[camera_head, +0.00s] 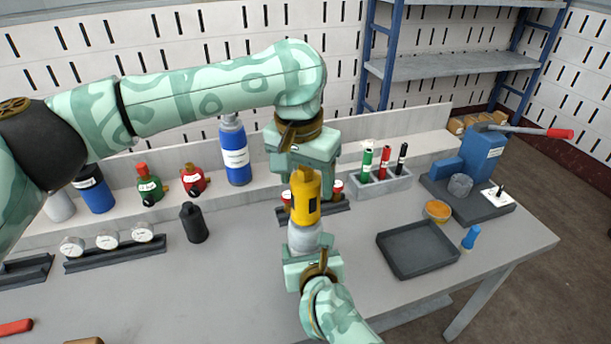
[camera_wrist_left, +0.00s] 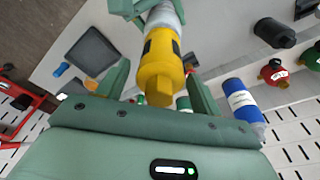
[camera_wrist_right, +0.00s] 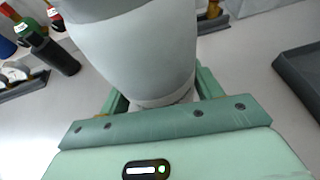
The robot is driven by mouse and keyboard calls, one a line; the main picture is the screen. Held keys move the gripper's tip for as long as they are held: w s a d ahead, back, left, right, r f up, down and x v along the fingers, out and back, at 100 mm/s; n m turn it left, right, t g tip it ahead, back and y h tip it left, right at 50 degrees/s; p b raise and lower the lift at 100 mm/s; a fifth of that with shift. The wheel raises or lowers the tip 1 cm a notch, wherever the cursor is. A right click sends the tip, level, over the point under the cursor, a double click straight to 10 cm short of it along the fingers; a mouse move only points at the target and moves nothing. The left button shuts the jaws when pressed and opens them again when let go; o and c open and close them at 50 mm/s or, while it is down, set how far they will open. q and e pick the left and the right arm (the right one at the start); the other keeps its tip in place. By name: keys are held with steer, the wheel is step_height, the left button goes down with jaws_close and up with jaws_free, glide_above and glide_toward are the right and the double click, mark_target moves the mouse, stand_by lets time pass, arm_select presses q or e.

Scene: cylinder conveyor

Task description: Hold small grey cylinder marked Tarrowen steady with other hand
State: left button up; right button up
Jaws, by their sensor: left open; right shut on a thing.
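The small grey cylinder (camera_head: 304,238) is upright above the table, with a yellow cap (camera_head: 305,197) on its top. No marking on it is readable. My right gripper (camera_head: 312,262) is shut on its lower part. The cylinder (camera_wrist_right: 135,50) fills the middle of the right wrist view. My left gripper (camera_head: 303,172) is open above, its fingers coming down around the yellow cap. In the left wrist view the yellow cap (camera_wrist_left: 160,72) lies between the open fingers, with gaps at both sides; the grey cylinder (camera_wrist_left: 166,16) is beyond it.
A dark tray (camera_head: 418,250) lies at right, beside an orange bowl (camera_head: 438,210) and a small blue object (camera_head: 470,237). Gauges (camera_head: 107,239) lie at left.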

arm_select(q)
steer(key=shift+m, duration=0.3)
steer(key=m, duration=0.4)
steer(key=shift+g+h, duration=0.3)
steer(key=shift+m, duration=1)
steer(key=m, duration=0.2)
steer(key=shift+m+g, duration=0.3)
steer(key=m, duration=0.3)
steer(key=shift+m, duration=0.3)
